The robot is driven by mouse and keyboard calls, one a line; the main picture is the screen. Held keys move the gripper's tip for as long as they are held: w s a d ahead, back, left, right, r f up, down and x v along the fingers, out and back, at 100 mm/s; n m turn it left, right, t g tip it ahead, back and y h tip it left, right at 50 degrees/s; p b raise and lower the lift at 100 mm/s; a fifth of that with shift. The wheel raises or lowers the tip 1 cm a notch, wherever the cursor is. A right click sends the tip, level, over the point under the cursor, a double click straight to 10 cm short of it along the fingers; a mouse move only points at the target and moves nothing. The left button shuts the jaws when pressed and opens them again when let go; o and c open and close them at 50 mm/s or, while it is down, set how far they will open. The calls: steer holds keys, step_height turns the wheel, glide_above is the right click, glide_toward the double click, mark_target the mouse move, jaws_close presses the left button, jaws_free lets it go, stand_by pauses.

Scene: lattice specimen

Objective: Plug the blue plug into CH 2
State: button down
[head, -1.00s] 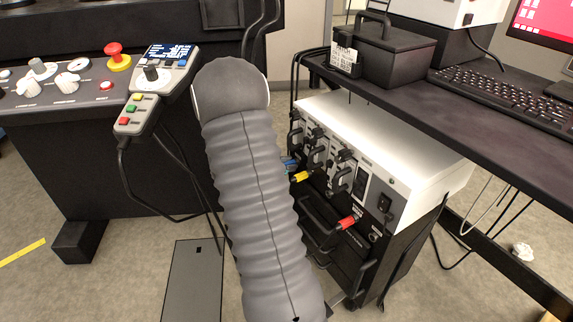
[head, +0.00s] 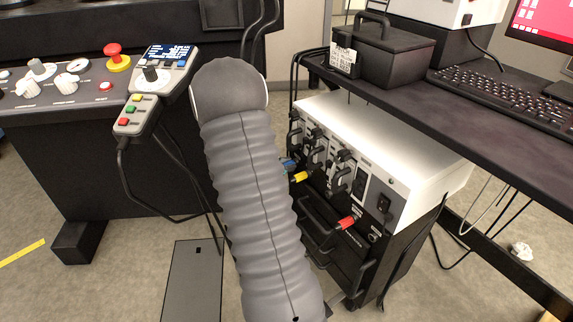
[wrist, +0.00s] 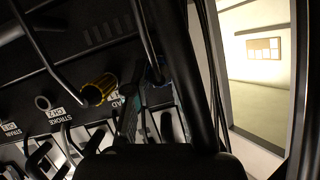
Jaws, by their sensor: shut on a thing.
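In the head view my gripper is mostly hidden behind my grey arm; a bit of the blue plug (head: 288,166) shows at the arm's right edge, in front of the white-topped unit. In the wrist view my gripper (wrist: 147,112) is dark and shut, with a small blue part of the plug (wrist: 157,74) beside it; its tip is hidden. The CH 2 label (wrist: 55,114) appears upside down on the panel, with an open round socket (wrist: 42,102) beside it. A yellow plug (wrist: 98,90) sits between that socket and my gripper.
The yellow plug also shows in the head view (head: 299,177), and a red plug (head: 346,223) sits lower right. Black cables and handles crowd the panel front. The dark desk (head: 470,120) overhangs the unit (head: 400,150). A control console (head: 60,110) stands at left.

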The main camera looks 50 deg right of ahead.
steer(key=shift+w+a+p, duration=0.2)
steer(key=shift+a+p, duration=0.1)
steer(key=shift+a, duration=0.35)
stand_by(0.5)
steer(key=shift+w+a+p, duration=0.25)
steer(key=shift+a+p, duration=0.1)
steer(key=shift+a, duration=0.6)
steer(key=shift+w+a+p, duration=0.2)
steer(key=shift+a+p, duration=0.1)
steer(key=shift+a, duration=0.6)
steer(key=s+a+n+g+y+p, duration=0.1)
steer(key=s+a+n+g+p, duration=0.2)
steer(key=s, duration=0.4)
steer(key=s+a+n+g+p, duration=0.2)
steer(key=s+a+n, duration=0.1)
steer(key=s, duration=0.5)
steer(key=shift+s+d+f+n+g+b, duration=0.15)
steer(key=shift+s+d+n, duration=0.15)
steer(key=shift+d, duration=0.55)
steer(key=shift+s+d+r+n+g+b, duration=0.1)
steer(key=shift+s+d+n, duration=0.25)
steer(key=shift+d, duration=0.55)
steer(key=shift+s+d+f+n+g+b, duration=0.15)
steer(key=shift+d+n, duration=0.3)
steer(key=shift+d, duration=0.4)
steer(key=c, duration=1.9)
jaws_free()
steer(key=shift+r+p, duration=0.15)
steer(key=shift+p, duration=0.25)
jaws_close()
